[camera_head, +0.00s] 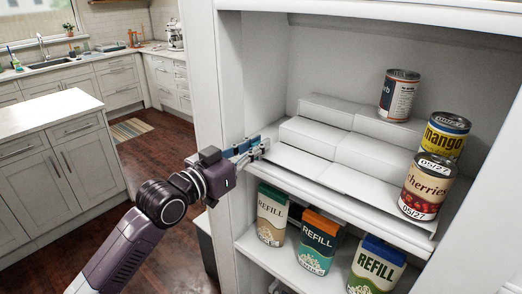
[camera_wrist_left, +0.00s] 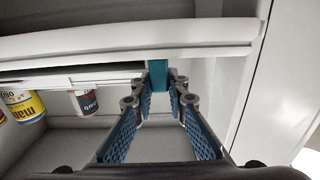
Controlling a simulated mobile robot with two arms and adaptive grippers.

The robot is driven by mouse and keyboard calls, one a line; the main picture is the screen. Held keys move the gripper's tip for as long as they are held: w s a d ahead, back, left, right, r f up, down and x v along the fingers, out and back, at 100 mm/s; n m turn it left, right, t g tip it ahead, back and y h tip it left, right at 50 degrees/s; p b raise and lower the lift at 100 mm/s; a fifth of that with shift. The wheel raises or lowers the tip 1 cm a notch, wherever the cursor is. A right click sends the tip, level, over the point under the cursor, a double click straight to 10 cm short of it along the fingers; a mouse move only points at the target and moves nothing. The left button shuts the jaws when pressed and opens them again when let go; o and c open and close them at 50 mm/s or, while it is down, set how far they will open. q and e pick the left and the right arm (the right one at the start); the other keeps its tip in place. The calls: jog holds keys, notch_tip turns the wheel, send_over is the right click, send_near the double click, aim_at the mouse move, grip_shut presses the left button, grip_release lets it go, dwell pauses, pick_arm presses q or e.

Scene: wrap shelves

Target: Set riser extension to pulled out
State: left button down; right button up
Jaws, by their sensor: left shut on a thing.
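The white stepped riser (camera_head: 310,137) stands on the upper shelf, its steps rising toward the back wall. A seam splits it into a left section and a right section (camera_head: 373,158). My left gripper (camera_head: 262,147) is at the riser's front left corner, by the cabinet's left side. In the left wrist view, my left gripper (camera_wrist_left: 160,100) has its fingertips on either side of a small teal tab (camera_wrist_left: 158,72) and is shut on it. The tab's join to the riser is hard to make out. My right gripper is not in view.
A white-blue can (camera_head: 399,95), a mango can (camera_head: 445,134) and a cherries can (camera_head: 427,187) stand on the riser's right part. Refill boxes (camera_head: 319,241) stand on the shelf below. The cabinet's left side panel (camera_head: 205,90) is close to my left arm.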

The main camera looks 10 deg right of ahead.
pick_arm(q)
jog(key=shift+w+a+r, duration=0.15)
jog(key=c, duration=2.3)
grip_release()
jog(key=o, duration=0.4)
jog(key=shift+w+a, duration=0.1)
jog(key=shift+w, duration=0.05)
jog(key=shift+s, duration=0.25)
jog(key=v, duration=1.1)
jog(key=shift+s+a, duration=0.1)
jog(key=shift+a, duration=0.25)
